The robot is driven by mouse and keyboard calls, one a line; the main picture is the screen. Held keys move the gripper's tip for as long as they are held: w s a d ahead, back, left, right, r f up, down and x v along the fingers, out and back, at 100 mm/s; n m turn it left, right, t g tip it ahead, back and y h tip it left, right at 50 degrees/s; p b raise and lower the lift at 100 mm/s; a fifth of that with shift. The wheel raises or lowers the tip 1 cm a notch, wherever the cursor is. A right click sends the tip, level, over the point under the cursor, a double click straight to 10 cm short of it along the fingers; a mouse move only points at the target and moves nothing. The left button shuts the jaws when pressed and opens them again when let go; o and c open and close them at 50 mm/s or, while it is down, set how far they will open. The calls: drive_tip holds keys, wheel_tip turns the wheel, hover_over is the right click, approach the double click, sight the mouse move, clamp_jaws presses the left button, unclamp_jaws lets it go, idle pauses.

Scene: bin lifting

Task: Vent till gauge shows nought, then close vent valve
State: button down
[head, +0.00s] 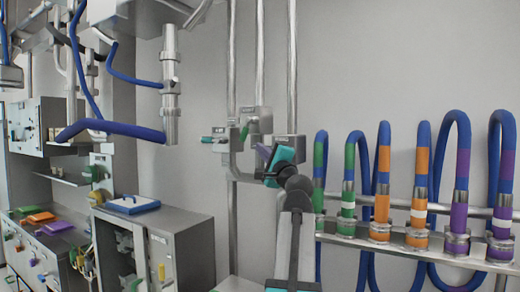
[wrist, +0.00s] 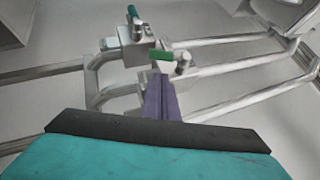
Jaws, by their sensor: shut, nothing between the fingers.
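My gripper (head: 262,152) is in front of the wall pipes in the head view, its purple fingers shut and empty. In the wrist view the shut fingers (wrist: 161,84) point up toward a metal valve block (wrist: 186,71) with a green handle (wrist: 162,56); I cannot tell whether they touch it. A second valve block (wrist: 137,38) with a green handle (wrist: 132,12) sits beyond it. In the head view one green handle (head: 245,131) shows left of the gripper, and a teal handle (head: 207,139) further left. I can make out no gauge dial, and cannot tell which valve is the vent.
Vertical steel pipes (head: 231,60) run up the wall. At right, a rack rail (head: 340,238) carries several blue hoses with green, orange and purple bands. A grey cabinet (head: 185,245) with a blue-topped tray (head: 132,204) stands at left. A large hose fitting (head: 170,85) hangs at upper left.

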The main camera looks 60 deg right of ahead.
sight(246, 129)
drive_tip(key=p+x, duration=0.3)
drive_tip(key=x, duration=0.5)
drive_tip(key=shift+w, duration=0.3)
drive_tip(key=shift+d+r, duration=0.1)
drive_tip(key=shift+b, duration=0.3)
